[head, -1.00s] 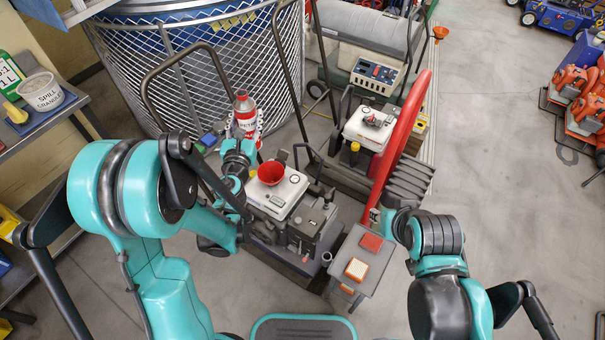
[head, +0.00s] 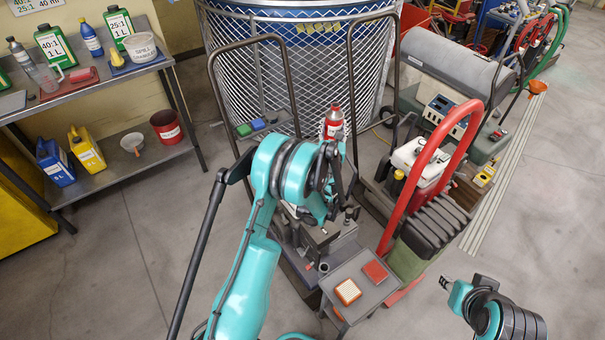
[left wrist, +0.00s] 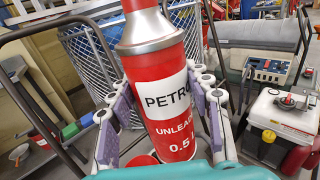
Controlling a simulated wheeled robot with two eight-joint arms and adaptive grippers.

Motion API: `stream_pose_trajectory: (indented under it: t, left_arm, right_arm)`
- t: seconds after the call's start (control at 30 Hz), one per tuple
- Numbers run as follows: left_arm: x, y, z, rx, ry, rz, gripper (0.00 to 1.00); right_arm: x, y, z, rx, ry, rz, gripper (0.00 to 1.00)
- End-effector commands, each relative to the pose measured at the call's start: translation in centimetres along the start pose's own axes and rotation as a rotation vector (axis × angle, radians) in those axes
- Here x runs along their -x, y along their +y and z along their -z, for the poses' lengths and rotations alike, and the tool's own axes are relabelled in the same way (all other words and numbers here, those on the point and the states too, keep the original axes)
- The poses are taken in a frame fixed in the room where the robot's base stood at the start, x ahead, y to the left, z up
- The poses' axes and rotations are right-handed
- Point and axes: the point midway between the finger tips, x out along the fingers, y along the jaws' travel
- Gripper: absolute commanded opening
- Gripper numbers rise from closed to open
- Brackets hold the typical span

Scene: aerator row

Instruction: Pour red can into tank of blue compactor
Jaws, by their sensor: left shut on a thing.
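The red can (head: 333,122), labelled PETROL UNLEADED, stands roughly upright above the near machine. In the left wrist view the can (left wrist: 168,100) is between the pads of my left gripper (left wrist: 163,112), which is shut on it. The head view hides most of that gripper behind my arm. The near machine (head: 335,235) has its tank hidden behind my arm. A red rounded edge (left wrist: 142,160) shows low beside the can in the wrist view. I cannot tell which machine is the blue compactor. My right gripper (head: 446,283) is at the lower right, away from the machines; its opening is unclear.
A second machine with a white tank (head: 420,160) stands to the right, behind a red hoop (head: 425,165). A wire-mesh bin (head: 300,70) stands behind. A shelf (head: 105,80) with bottles and jugs is at the left.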

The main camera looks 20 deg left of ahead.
Motion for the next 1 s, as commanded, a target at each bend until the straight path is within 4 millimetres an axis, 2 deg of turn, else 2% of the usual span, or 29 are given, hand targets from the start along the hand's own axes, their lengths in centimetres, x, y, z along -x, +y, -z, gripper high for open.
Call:
stream_pose_trajectory:
  t: [0.03,0.2,0.4,0.6,1.0]
  left_arm:
    - [-1.3,0.3,2.2,0.0,-0.001,-0.026,0.16]
    - [-4.7,1.6,7.3,-0.001,-0.003,-0.12,0.16]
    - [-7.0,2.9,11.4,-0.001,-0.005,-0.198,0.16]
    - [-7.7,3.4,12.8,-0.001,-0.006,-0.228,0.16]
    - [-7.6,3.4,12.7,0.018,-0.008,-0.229,0.16]
  right_arm:
    - [-1.0,0.0,-0.7,0.0,0.0,0.0,0.33]
    - [-2.6,0.0,-1.8,0.0,0.0,0.0,0.33]
    - [-3.7,0.0,-2.7,0.0,0.0,0.0,0.33]
    - [-4.0,0.0,-2.9,0.0,0.0,0.0,0.33]
    - [-4.0,0.0,-2.8,0.0,0.0,0.0,0.33]
